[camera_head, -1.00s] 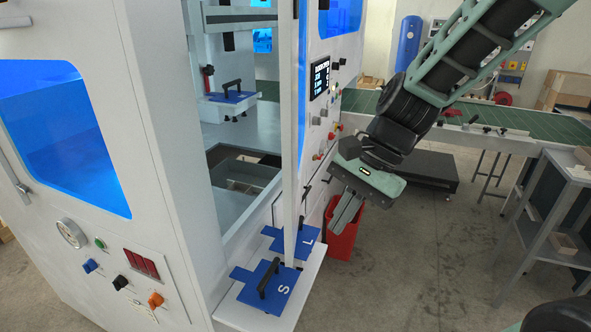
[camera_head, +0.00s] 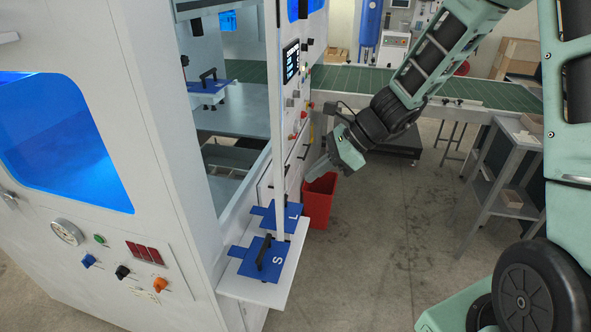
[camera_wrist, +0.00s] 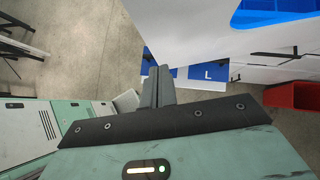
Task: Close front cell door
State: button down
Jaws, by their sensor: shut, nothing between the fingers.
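The front cell door (camera_head: 279,120) stands open, seen nearly edge-on in the head view as a tall thin white strip beside the cell opening (camera_head: 228,130). In the wrist view, the large white panel with a blue window (camera_wrist: 215,28) looks like this door. My gripper (camera_head: 313,176) is on the right side of the door strip, pointing down and left. Its fingers are together and empty in the wrist view (camera_wrist: 158,75). A gap shows between the fingers and the door in the head view; contact cannot be told. No handle on the door is clearly visible.
Blue plates marked S (camera_head: 262,258) and L (camera_head: 283,215) with black handles lie on a white shelf below the opening. A red bin (camera_head: 319,200) stands near my gripper. A green conveyor (camera_head: 350,80) is behind, and a grey shelf unit (camera_head: 513,160) at right. Floor between is clear.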

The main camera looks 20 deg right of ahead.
jog(key=a, duration=0.1)
jog(key=w+a+p, duration=0.1)
jog(key=a, duration=0.2)
jog(key=shift+w+a+f+p, duration=0.1)
jog(key=shift+w+f+p, duration=0.15)
jog(key=shift+w+p, duration=0.05)
